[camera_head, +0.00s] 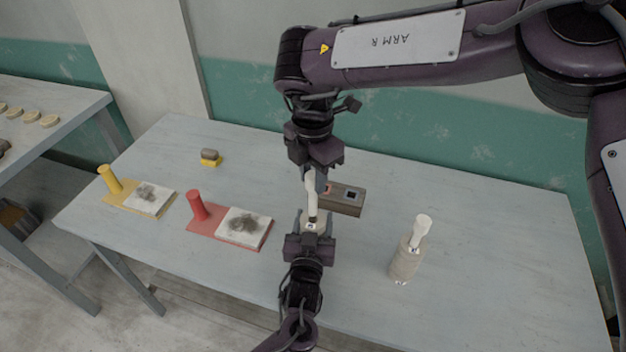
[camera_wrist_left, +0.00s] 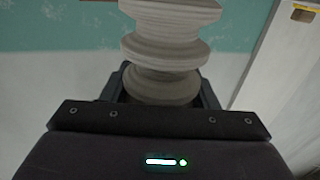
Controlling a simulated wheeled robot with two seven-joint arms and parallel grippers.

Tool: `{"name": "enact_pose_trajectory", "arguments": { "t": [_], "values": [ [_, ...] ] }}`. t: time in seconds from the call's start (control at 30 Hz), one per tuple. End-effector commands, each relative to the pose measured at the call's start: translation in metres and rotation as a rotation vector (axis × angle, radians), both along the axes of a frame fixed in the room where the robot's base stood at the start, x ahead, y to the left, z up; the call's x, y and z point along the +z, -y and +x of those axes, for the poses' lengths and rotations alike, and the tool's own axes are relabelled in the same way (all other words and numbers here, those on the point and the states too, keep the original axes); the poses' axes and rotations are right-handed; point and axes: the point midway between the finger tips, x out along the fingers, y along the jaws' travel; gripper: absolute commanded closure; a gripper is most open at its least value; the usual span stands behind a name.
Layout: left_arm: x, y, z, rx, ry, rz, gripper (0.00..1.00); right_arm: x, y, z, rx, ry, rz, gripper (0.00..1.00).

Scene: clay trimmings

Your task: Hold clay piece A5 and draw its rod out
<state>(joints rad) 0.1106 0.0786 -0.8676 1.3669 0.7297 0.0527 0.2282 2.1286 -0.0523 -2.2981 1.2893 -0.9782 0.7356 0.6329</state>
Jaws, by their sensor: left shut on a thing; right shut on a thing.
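A pale grey clay piece (camera_head: 317,228) is held upright between the jaws of my left gripper (camera_head: 309,236); a small tag on it is too small to read. The left wrist view shows its ridged, turned sides (camera_wrist_left: 168,50) between the jaws. A white rod (camera_head: 312,198) stands above the clay, its upper end in my right gripper (camera_head: 315,174), which points down and is shut on it. The rod's lower end meets the clay in the head view; I cannot tell how deep it sits. The rod is outside the left wrist view.
Another clay piece (camera_head: 404,264) with a white rod (camera_head: 422,226) stands at right. A brown block (camera_head: 348,205) with a square hole lies behind my grippers. Red (camera_head: 228,239) and yellow (camera_head: 128,206) boards with pegs and soiled white tiles lie left. The table's right side is mostly free.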

Motion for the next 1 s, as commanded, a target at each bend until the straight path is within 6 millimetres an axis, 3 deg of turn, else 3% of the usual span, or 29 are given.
{"name": "enact_pose_trajectory", "arguments": {
  "t": [0.47,0.5,0.6,0.7,1.0],
  "values": [
    [-0.0001,-0.0002,0.0,0.0,0.0,0.001,0.88,0.0123,0.0002,0.0002,0.0,0.001,0.001,0.97],
    [-0.0001,-0.0002,0.0,0.0,0.0,0.001,0.45,0.0123,0.0002,0.0002,0.0,0.001,0.001,0.97],
    [-0.0001,-0.0002,0.0,0.0,0.0,0.001,0.32,0.0122,0.0002,0.0002,0.0,0.001,0.001,0.97],
    [-0.0001,-0.0001,0.0,0.0,0.0,0.001,0.21,0.0122,0.0002,0.0003,0.0,0.001,0.001,0.97],
    [-0.0003,-0.0003,-0.0025,0.0,0.0,0.0,0.21,0.0121,0.0001,0.0002,0.0,0.001,0.001,0.97]
  ]
}}
